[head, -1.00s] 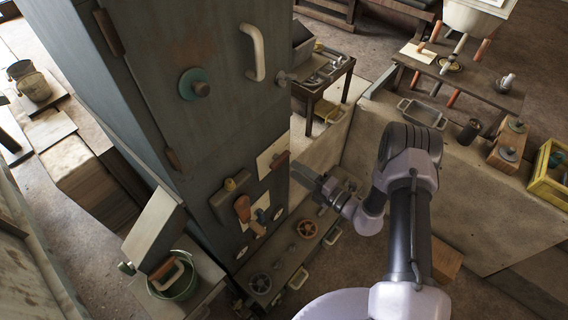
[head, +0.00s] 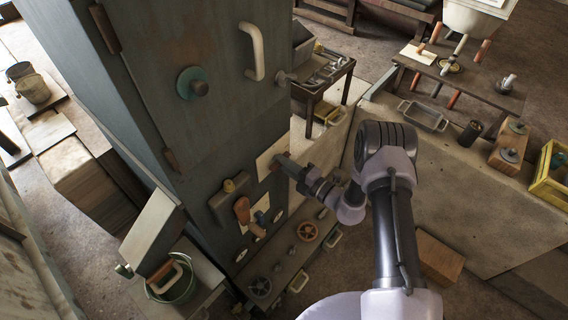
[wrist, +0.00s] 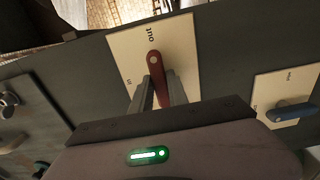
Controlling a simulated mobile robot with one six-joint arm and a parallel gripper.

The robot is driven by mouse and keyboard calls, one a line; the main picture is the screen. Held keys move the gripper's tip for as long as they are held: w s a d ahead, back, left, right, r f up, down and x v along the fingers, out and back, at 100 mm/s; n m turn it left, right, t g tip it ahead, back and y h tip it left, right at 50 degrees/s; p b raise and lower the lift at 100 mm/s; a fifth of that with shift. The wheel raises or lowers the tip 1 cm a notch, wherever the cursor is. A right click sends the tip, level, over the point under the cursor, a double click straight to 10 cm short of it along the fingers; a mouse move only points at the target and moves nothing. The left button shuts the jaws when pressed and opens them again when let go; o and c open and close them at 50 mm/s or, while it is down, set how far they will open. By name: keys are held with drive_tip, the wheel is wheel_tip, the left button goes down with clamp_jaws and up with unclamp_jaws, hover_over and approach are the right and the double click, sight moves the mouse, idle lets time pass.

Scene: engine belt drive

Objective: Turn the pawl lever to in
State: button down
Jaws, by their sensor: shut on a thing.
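The pawl lever (wrist: 154,66) is a red-brown handle with a pale round spot near its upper end in the wrist view. It sits on a cream plate (wrist: 185,40) marked "out" by that upper end and "in" to the left. My gripper (wrist: 159,92) is shut on the lever, with one finger on each side of it. In the head view my gripper (head: 283,163) reaches the cabinet front from the right. There the cream plate (head: 264,160) shows partly, and my gripper hides much of the lever.
A blue-handled lever (wrist: 292,112) on another cream plate is at the right in the wrist view. In the head view an orange handle (head: 242,210) stands out from the cabinet (head: 215,120) below and left of my gripper. A ledge with handwheels (head: 307,231) lies below.

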drive_tip(key=shift+n, duration=0.3)
drive_tip(key=shift+n+b, duration=3.3)
drive_tip(key=shift+n, duration=5.3)
drive_tip(key=c, duration=1.3)
unclamp_jaws()
